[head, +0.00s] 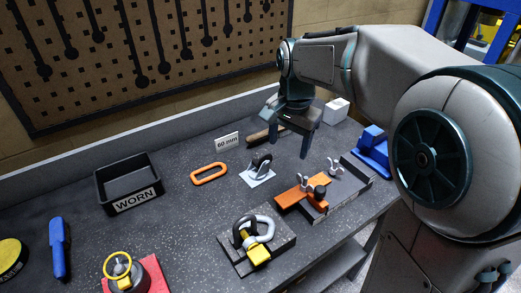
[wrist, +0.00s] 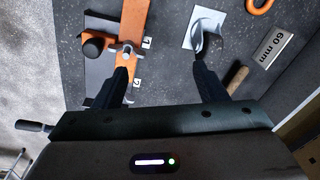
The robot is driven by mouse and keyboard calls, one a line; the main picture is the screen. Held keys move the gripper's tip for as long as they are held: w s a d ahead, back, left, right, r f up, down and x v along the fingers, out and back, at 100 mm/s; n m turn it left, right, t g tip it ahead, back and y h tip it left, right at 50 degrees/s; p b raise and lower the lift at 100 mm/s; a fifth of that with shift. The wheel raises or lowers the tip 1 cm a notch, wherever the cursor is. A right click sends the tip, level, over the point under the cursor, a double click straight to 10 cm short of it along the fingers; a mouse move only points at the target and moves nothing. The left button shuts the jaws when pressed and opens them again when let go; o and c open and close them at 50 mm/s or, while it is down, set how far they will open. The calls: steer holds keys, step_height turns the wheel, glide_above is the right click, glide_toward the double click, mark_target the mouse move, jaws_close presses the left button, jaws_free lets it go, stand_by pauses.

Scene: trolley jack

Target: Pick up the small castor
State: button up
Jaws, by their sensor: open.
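The small castor (head: 262,163), a dark wheel in a metal bracket on a pale square plate, sits on the bench near the "60 mm" sign. In the wrist view the castor (wrist: 198,42) lies just beyond the tip of the right finger, which partly covers it. My gripper (head: 288,140) is open and empty, pointing down above the bench, to the right of the castor and behind the orange clamp. In the wrist view the gripper (wrist: 163,64) has its two fingers wide apart, with bare bench between them.
An orange clamp bar (head: 298,192) with wing nuts and a black knob stands in front of my gripper. An orange ring (head: 209,166), a "60 mm" sign (head: 227,141) and a black "WORN" tray (head: 101,185) are left. A shackle fixture (head: 278,250) is at front; a blue object (head: 373,145) right.

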mark_target(258, 154)
steer(key=w+a+m, duration=0.1)
steer(key=w+a, duration=0.1)
steer(key=w+a+f+m, duration=0.1)
steer(key=w+a, duration=0.1)
steer(key=w+a+m+g, duration=0.1)
steer(key=w+a, duration=0.1)
steer(key=w, duration=0.1)
steer(key=shift+a+f, duration=0.2)
steer(key=shift+a, duration=0.2)
steer(key=shift+w+a+f, duration=0.15)
steer(key=shift+a, duration=0.05)
steer(key=shift+m, duration=0.3)
step_height(258, 154, down, 8)
steer(key=shift+w+f, duration=0.1)
steer(key=shift+f, duration=0.1)
steer(key=shift+w+d+f, duration=0.1)
steer(key=shift+f, duration=2.55)
steer(key=c, duration=1.3)
